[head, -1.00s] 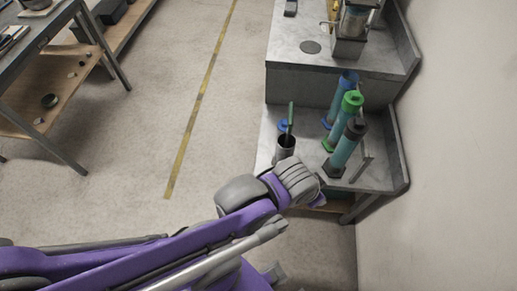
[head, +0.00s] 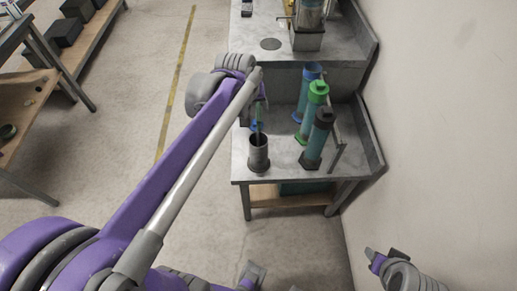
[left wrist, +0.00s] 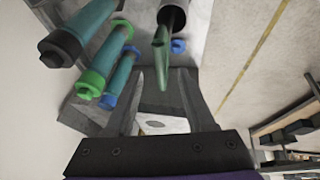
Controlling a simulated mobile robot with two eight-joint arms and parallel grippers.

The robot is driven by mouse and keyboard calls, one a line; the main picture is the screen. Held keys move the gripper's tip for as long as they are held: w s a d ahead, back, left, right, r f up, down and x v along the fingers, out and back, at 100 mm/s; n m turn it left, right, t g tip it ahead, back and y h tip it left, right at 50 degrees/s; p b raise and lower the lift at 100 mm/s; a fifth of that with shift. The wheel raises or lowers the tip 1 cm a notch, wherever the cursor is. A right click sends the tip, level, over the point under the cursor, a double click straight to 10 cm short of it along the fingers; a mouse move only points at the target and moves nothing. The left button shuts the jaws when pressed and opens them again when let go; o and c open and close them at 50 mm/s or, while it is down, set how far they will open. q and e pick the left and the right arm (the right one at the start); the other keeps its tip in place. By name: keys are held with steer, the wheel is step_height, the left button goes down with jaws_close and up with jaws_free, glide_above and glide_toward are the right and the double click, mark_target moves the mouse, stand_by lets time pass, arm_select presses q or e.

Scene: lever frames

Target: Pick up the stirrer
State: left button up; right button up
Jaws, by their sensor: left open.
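The stirrer (head: 258,126) shows as a thin green shaft standing up out of a dark grey cup (head: 258,154) on the lower bench top. Its lower part is hidden inside the cup. In the left wrist view the green stirrer (left wrist: 160,52) points toward the camera, its end just beyond and between my fingertips, and the cup (left wrist: 172,17) is at the top edge. My left gripper (left wrist: 161,76) is open, with nothing held between its fingers. In the head view it is mostly hidden behind my wrist, just behind the cup. My right gripper (head: 384,257) is at the lower right, away from the bench.
Three capped cylinders, blue (head: 307,95), green (head: 315,105) and black (head: 318,138), stand right of the cup. A small blue object (left wrist: 178,46) lies near the cup. A raised bench level (head: 270,62) is behind, and a wall (head: 440,130) is at right. Open floor is at left.

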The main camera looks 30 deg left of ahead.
mark_target(258, 110)
arm_select(q)
steer(key=x, duration=0.5)
steer(key=shift+w+a+f, duration=0.15)
steer(key=shift+w+a, duration=0.05)
steer(key=shift+w, duration=0.2)
steer(key=shift+c, duration=0.3)
jaws_close()
